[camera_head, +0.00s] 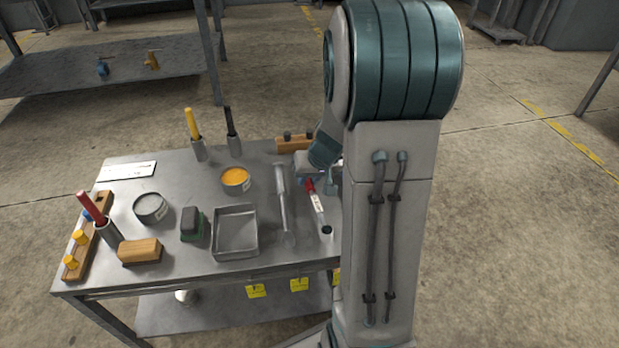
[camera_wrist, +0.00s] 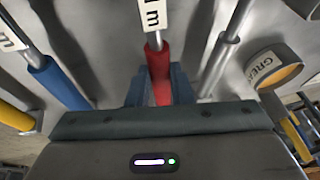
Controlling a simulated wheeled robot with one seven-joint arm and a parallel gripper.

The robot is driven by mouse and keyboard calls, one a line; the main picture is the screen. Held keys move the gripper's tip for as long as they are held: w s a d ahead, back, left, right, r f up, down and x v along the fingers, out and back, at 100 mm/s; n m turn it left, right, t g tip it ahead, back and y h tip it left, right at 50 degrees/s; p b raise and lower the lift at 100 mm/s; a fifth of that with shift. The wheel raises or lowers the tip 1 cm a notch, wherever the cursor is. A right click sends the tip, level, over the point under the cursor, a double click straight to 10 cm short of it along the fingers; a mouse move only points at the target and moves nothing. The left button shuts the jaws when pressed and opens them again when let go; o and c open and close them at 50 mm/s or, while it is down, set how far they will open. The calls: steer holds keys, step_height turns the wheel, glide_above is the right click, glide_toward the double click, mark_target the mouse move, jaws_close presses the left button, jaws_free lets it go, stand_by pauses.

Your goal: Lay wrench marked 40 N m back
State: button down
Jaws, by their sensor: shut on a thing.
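My gripper (camera_wrist: 158,88) is shut on the red handle of a wrench (camera_wrist: 159,68). The wrench's shaft carries a white label of which only an "m" shows in the wrist view, so its number cannot be read. In the head view the red-handled wrench (camera_head: 317,202) is at the right side of the table, partly hidden by my arm. I cannot tell whether it touches the tabletop. In the wrist view a blue-handled wrench (camera_wrist: 62,84) and a yellow handle (camera_wrist: 15,116) lie to the left of my gripper.
The steel table (camera_head: 185,265) holds an empty metal tray (camera_head: 236,254), an orange-filled tin (camera_head: 235,180), a grey tool (camera_head: 282,190) beside the red-handled wrench, and a wooden block (camera_head: 292,145) behind.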

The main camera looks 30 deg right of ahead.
stand_by(0.3)
steer(key=c, duration=1.2)
jaws_free()
steer(key=p+v, duration=0.5)
steer(key=v, duration=0.8)
steer(key=shift+s+r+p, duration=0.2)
steer(key=shift+r+p, duration=0.1)
steer(key=s+a+r+p, duration=0.4)
steer(key=r+p, duration=0.6)
steer(key=r, duration=0.1)
steer(key=s+a+r+n+g+p, duration=0.1)
steer(key=s+a+r+p, duration=0.4)
steer(key=r+p, duration=0.5)
steer(key=s+a+r+n+h+p, duration=0.1)
steer(key=s+a+r+p, duration=0.3)
steer(key=r+p, duration=0.6)
step_height(320, 180, up, 4)
steer(key=shift+s+a+r+g+p, duration=0.15)
steer(key=shift+s+a+g+p, duration=0.15)
steer(key=shift+s+g, duration=0.1)
